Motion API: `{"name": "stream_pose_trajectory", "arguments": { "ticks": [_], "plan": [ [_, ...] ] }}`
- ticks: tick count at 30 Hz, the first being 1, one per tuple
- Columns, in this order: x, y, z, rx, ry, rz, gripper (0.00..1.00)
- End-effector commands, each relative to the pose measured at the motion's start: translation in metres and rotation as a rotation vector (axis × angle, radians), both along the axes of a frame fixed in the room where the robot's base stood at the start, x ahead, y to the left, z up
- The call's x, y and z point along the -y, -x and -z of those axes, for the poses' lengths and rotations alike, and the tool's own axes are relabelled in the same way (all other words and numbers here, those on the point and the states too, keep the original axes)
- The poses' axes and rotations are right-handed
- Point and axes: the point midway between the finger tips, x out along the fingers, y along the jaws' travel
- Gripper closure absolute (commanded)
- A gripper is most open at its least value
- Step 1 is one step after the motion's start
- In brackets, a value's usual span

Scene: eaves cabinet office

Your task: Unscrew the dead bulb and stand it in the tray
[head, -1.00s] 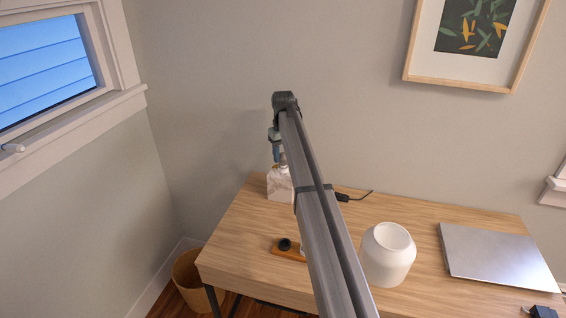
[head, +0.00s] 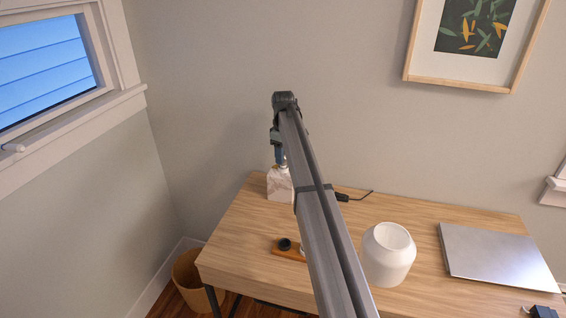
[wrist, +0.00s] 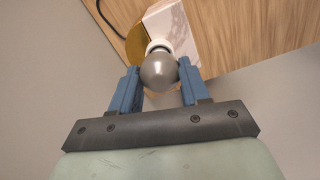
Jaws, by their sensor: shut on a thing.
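The dead bulb (wrist: 160,72) is a dull grey globe between the two blue fingers of my gripper (wrist: 158,68) in the wrist view. The gripper is shut on it. A white collar shows at the bulb's far end, in front of the lamp's pale marble block (wrist: 175,28). I cannot tell whether the bulb's thread is still in the socket. In the head view my gripper (head: 280,158) points down over the marble block (head: 279,184), and my arm hides part of it. A small orange-brown wooden tray (head: 278,252) lies nearer the front edge, with a dark round thing and something white on it.
A white rounded shade (head: 388,262) stands right of my arm. A closed silver laptop (head: 497,258) lies at the right of the wooden desk (head: 235,245). A waste basket (head: 190,280) stands on the floor left of the desk.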

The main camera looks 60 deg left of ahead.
Motion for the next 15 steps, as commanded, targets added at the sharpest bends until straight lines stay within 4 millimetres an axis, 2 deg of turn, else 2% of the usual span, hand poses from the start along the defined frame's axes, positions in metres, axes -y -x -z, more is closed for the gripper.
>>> {"name": "stream_pose_trajectory", "arguments": {
  "ticks": [4,15],
  "plan": [
    [-0.0009,0.0012,-0.0003,-0.001,-0.002,-0.070,0.86],
    [-0.0009,0.0012,-0.0003,-0.001,-0.002,-0.096,0.86]
  ]
}}
